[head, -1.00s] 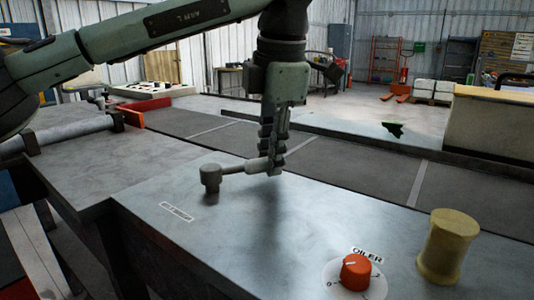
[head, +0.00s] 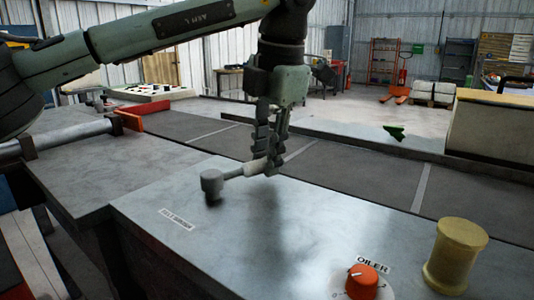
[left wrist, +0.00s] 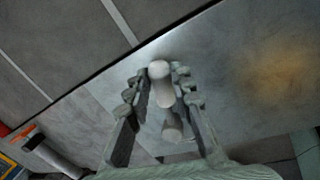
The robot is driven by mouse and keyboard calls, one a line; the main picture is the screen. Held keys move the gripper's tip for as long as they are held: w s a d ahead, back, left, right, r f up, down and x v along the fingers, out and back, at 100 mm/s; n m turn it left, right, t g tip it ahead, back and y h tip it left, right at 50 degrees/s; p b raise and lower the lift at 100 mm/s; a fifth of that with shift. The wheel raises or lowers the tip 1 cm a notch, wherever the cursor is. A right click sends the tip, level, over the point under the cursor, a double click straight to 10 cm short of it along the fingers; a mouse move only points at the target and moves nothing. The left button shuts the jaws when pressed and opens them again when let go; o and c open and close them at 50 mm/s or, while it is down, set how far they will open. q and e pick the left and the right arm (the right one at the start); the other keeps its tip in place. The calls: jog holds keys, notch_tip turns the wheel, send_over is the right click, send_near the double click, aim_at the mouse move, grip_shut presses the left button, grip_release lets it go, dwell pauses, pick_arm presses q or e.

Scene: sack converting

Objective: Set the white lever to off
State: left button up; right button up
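The white lever (head: 240,172) stands out from a round grey pivot (head: 212,182) on the grey metal bench top and points right and slightly away in the head view. My left gripper (head: 268,165) hangs down over its free end. In the left wrist view, the fingers (left wrist: 160,78) lean in on both sides of the lever handle (left wrist: 163,90), close against it, and look shut on it. My right gripper is not in view.
An orange knob (head: 362,282) marked OILER and a yellow spool (head: 455,255) stand on the bench at the right. A dark belt (head: 330,170) runs behind it, with a green scrap (head: 395,132) beyond. The bench front is clear.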

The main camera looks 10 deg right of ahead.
pick_arm(q)
jog(key=o, duration=0.4)
notch_tip(320, 180, up, 12)
jog(key=s+d, duration=0.1)
jog(key=s, duration=0.1)
jog(key=shift+f, duration=0.1)
dwell(0.4)
